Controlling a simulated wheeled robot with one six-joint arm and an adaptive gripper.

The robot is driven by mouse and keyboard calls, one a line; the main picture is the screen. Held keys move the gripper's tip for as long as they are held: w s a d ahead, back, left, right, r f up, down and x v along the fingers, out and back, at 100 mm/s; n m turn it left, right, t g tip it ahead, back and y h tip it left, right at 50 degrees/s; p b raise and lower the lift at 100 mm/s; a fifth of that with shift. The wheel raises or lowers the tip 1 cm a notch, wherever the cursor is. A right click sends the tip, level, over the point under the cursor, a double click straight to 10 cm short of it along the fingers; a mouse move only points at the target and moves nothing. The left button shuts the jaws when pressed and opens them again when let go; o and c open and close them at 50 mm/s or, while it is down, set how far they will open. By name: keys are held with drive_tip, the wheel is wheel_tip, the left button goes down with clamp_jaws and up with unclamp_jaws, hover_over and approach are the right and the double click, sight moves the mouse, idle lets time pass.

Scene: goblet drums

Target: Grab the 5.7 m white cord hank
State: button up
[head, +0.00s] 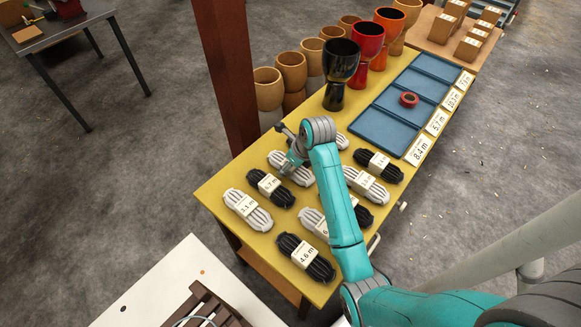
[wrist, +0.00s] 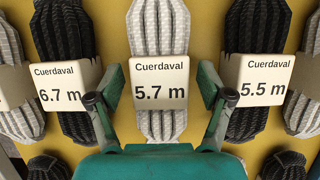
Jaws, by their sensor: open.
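The 5.7 m white cord hank (wrist: 160,28) lies in the middle of the wrist view, with a cream label band reading "Cuerdaval 5.7 m". In the head view the white hank (head: 300,176) lies on the yellow table, partly hidden by my gripper (head: 287,148). My gripper (wrist: 160,92) is open, with one finger on each side of the label band and a gap showing on both sides. The hank's lower end is hidden by my gripper body. How high the fingertips are above the table is hard to tell.
The black 6.7 m hank (wrist: 65,30) lies close on the left and the black 5.5 m hank (wrist: 257,30) close on the right, near the fingers. Blue trays (head: 395,105) with length cards and a dark goblet drum (head: 341,62) stand farther along the yellow table (head: 215,190). A brown post (head: 228,75) rises behind.

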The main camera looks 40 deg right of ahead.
drive_tip(key=shift+f, duration=0.2)
idle(0.4)
drive_tip(key=c, duration=1.3)
drive_tip(key=shift+o, duration=0.2)
drive_tip(key=shift+r, duration=0.1)
